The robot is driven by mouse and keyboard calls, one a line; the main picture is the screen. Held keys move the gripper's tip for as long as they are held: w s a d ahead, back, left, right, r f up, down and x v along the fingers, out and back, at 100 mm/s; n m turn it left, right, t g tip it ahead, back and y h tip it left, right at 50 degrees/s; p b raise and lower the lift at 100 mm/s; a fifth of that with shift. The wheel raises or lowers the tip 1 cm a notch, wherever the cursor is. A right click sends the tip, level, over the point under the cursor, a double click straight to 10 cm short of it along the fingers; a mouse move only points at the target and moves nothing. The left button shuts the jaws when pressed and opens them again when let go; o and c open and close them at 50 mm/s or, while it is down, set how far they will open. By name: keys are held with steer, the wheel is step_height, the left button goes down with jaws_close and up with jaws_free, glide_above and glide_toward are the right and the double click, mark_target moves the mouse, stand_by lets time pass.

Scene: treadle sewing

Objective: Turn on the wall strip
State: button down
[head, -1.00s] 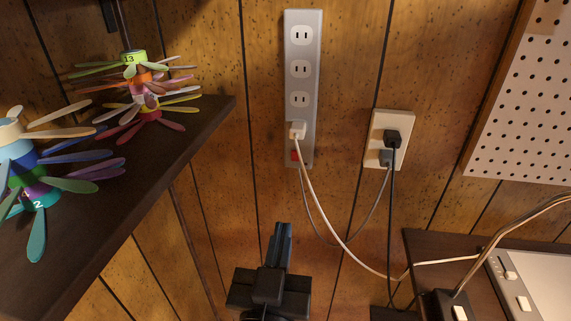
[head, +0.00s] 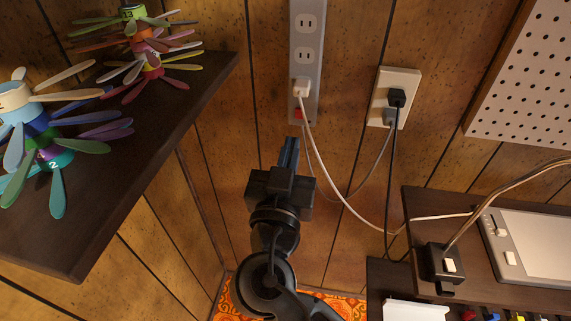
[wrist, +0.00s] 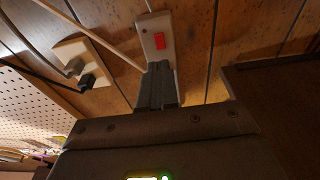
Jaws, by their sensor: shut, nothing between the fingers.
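The wall strip (head: 307,68) is a grey-white outlet bar mounted upright on the wood-panelled wall, its top cut off in the head view. A white plug (head: 301,88) sits in its lowest socket. The red switch (head: 298,114) is near its bottom end. In the wrist view the strip's lower end (wrist: 150,28) and the red switch (wrist: 160,41) show just beyond the fingertips. My gripper (head: 288,145) is shut and empty, pointing up at the wall just below the switch. In the wrist view the closed fingers (wrist: 158,70) overlap the strip's bottom end; I cannot tell whether they touch it.
A wall outlet (head: 412,80) with two plugs is right of the strip, and cords hang between them. A dark shelf (head: 150,150) with colourful bladed spools is at left. A dark table (head: 420,210) with a power adapter (head: 441,264) is at right.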

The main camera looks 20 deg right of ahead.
mark_target(299, 112)
steer(key=p+x, duration=0.2)
steer(key=x, duration=0.4)
steer(key=shift+w+d, duration=0.2)
steer(key=shift+w, duration=0.05)
steer(key=shift+r, duration=0.15)
